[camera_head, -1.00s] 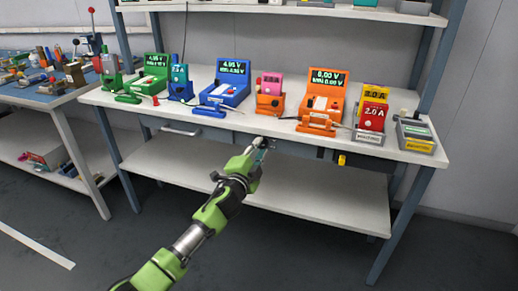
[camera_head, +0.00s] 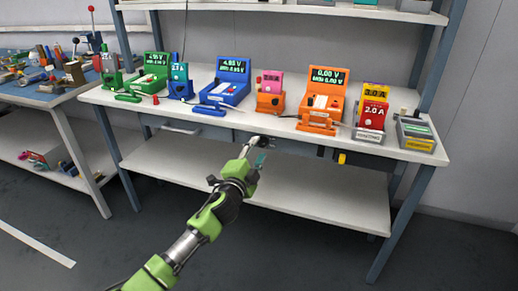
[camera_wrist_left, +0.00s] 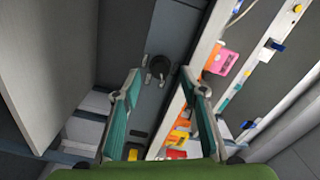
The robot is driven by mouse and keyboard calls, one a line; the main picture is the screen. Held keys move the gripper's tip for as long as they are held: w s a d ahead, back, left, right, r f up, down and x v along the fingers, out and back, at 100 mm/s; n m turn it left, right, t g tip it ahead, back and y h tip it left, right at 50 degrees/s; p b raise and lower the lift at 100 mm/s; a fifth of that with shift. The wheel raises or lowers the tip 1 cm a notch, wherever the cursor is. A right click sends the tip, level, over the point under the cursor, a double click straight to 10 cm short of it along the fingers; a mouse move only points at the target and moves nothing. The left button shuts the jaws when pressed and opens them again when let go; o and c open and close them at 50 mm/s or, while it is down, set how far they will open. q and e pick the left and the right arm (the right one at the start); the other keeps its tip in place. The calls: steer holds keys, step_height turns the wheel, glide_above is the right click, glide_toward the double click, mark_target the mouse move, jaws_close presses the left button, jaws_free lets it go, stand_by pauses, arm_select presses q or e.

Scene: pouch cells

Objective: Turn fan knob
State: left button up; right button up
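My left gripper (camera_head: 260,151) is open and empty just in front of the workbench's front edge, at about the height of the bench top. Its two teal-padded fingers stand apart in the left wrist view (camera_wrist_left: 160,112). Beyond and between the fingertips, a dark round knob-like part (camera_wrist_left: 158,67) sits on a dark grey panel (camera_wrist_left: 172,30). The fingers do not appear to touch it. I cannot tell for sure whether it is the fan knob. In the head view I make out no clear fan knob. My right gripper is not in view.
The white workbench (camera_head: 225,119) carries an orange meter (camera_head: 323,101), a blue meter (camera_head: 225,93), a green meter (camera_head: 150,76) and a red-and-yellow unit (camera_head: 372,108). A yellow part (camera_head: 342,158) hangs under its front edge. A white lower shelf (camera_head: 300,190) is bare.

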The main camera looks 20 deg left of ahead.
arm_select(q)
steer(key=s, duration=0.5)
steer(key=shift+s+a+f, duration=0.1)
steer(key=shift+s, duration=0.25)
